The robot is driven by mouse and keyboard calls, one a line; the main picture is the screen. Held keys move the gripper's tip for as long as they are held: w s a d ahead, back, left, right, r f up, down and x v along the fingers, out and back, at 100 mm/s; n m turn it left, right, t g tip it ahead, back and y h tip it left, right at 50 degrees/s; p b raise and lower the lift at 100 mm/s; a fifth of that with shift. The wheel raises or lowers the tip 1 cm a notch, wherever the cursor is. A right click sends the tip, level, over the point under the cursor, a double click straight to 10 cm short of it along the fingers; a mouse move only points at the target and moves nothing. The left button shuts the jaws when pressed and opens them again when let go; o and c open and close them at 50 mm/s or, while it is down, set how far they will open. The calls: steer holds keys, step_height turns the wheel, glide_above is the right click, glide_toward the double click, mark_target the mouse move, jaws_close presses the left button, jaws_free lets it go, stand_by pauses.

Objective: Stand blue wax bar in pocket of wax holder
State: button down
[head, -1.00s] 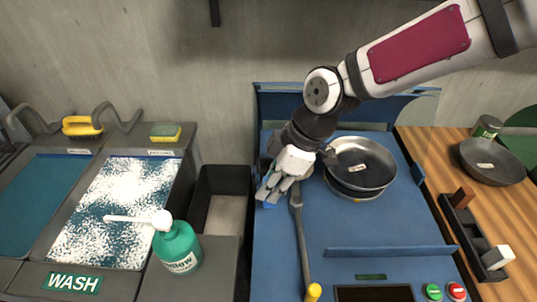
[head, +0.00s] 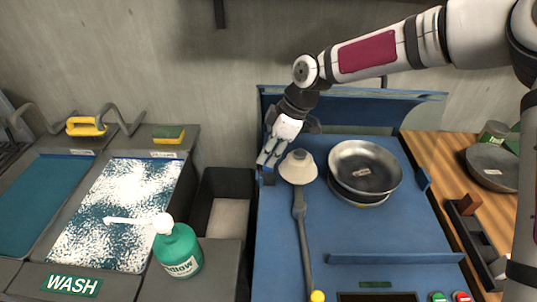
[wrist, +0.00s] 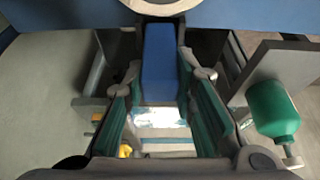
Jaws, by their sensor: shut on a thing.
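The blue wax bar (wrist: 160,65) is between the finger pads of my gripper (wrist: 160,95) in the wrist view. My gripper (head: 266,160) is shut on it and held at the left edge of the blue machine, left of the pale cone. In the head view the bar cannot be told apart from the fingers. The dark wax holder (head: 466,232) lies on the wooden top at the right, well away from my gripper. A brown block (head: 470,205) stands in its far end; its near end is partly hidden by my arm.
A pale cone (head: 298,168) on a grey lever (head: 302,235) and a metal pan (head: 365,168) sit on the blue machine (head: 285,265). A grey bowl (head: 492,165) lies behind the holder. A green bottle (head: 180,252) and a dark bin (head: 222,212) are at the left.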

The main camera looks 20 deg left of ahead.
steer(key=shift+f, duration=0.65)
steer(key=shift+f, duration=0.1)
steer(key=c, duration=1.3)
jaws_free()
steer(key=v, duration=1.2)
steer(key=shift+d, duration=0.1)
